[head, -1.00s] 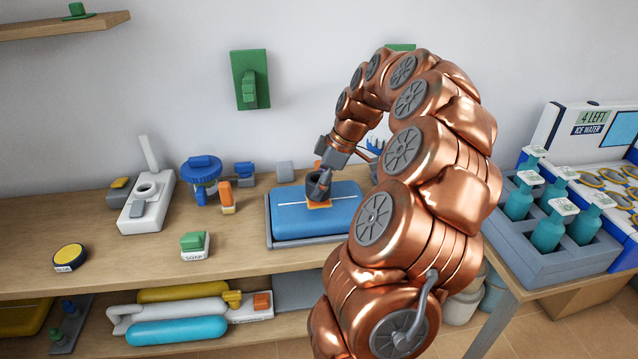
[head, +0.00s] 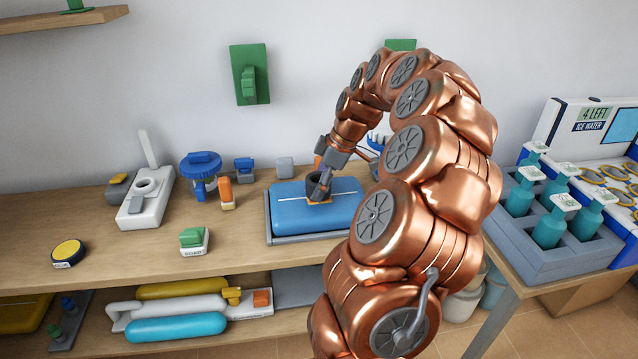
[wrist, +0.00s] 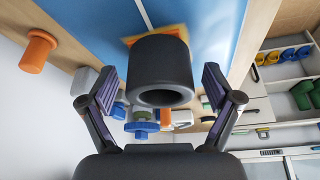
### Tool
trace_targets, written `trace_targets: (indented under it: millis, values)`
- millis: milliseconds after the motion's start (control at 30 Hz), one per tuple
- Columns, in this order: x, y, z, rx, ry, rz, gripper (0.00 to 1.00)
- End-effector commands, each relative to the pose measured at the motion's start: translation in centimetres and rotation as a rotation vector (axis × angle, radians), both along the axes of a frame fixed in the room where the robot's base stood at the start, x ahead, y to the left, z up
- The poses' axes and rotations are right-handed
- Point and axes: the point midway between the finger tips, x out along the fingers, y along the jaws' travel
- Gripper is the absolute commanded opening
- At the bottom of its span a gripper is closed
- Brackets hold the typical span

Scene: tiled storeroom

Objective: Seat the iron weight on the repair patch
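The iron weight (head: 314,185) is a dark, hollow-topped cylinder. It stands upright on the orange repair patch (head: 320,204), on the blue padded slab with a white line (head: 290,213). In the wrist view the weight (wrist: 160,75) is between and beyond my fingertips, and an orange edge of the patch (wrist: 152,34) shows behind it. My gripper (wrist: 160,88) is open, with a gap on both sides of the weight. In the head view my gripper (head: 323,183) is right at the weight. The weight hides most of the patch.
The slab lies in a grey tray (head: 300,240) on the wooden bench (head: 130,260). Left of it stand an orange-topped item (head: 226,190), a soap block (head: 194,242) and a blue round-topped device (head: 201,165). A grey cube (head: 284,167) stands behind.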

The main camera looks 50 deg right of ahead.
Motion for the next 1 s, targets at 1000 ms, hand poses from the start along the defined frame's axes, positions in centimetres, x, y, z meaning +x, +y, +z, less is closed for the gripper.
trace_targets:
  millis: [1000]
  values:
    - [-2.7,-2.2,8.5,-0.002,-0.002,-0.001,0.92]
